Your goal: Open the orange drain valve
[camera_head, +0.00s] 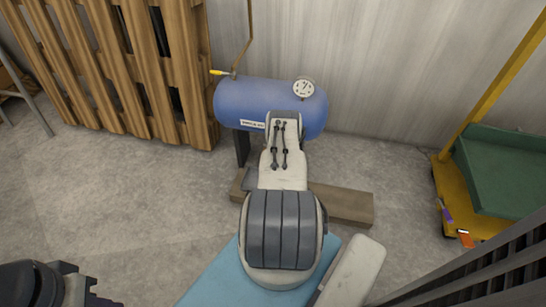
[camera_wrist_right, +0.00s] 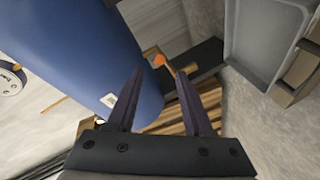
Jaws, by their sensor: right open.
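The blue tank (camera_head: 238,102) stands by the wall, with a round gauge on top. In the right wrist view the tank (camera_wrist_right: 60,70) fills the left side. A small orange valve (camera_wrist_right: 158,60) shows there just beyond and between my fingertips, close to the tank's end. My right gripper (camera_wrist_right: 159,74) is open, with nothing between its fingers that I can see held. In the head view my arm reaches to the tank's front and hides the gripper and the orange valve. A dark part of my left arm shows at the lower left; its fingers are out of view.
A yellow-handled fitting (camera_head: 219,72) is at the tank's upper left. A wooden pallet (camera_head: 130,75) leans at the left. A wooden beam (camera_head: 345,203) lies under the tank. A yellow cart with a green bin (camera_head: 495,165) stands right. The left floor is clear.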

